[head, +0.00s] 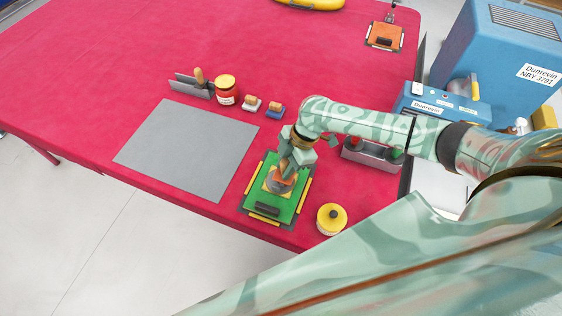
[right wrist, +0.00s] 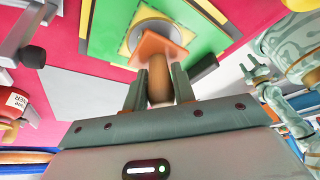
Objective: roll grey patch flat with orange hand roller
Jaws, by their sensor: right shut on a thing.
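The orange hand roller (head: 282,178) stands over a green board (head: 288,208) near the table's front edge. In the right wrist view its orange head (right wrist: 160,46) and brown wooden handle (right wrist: 158,82) show. My right gripper (right wrist: 158,88) is shut on that handle. The round grey patch (right wrist: 138,35) lies under the roller head on a yellow area of the board, partly hidden by the roller. From these views I cannot tell whether the roller touches it. My left gripper (right wrist: 256,74) shows small at the right of the right wrist view; its jaw state is unclear.
A grey sheet (head: 190,150) lies left of the board. A yellow-lidded pot (head: 331,219) stands to its right. Behind are a jar (head: 225,90), two small brushes or blocks (head: 252,104) and a grey stand (head: 190,86).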

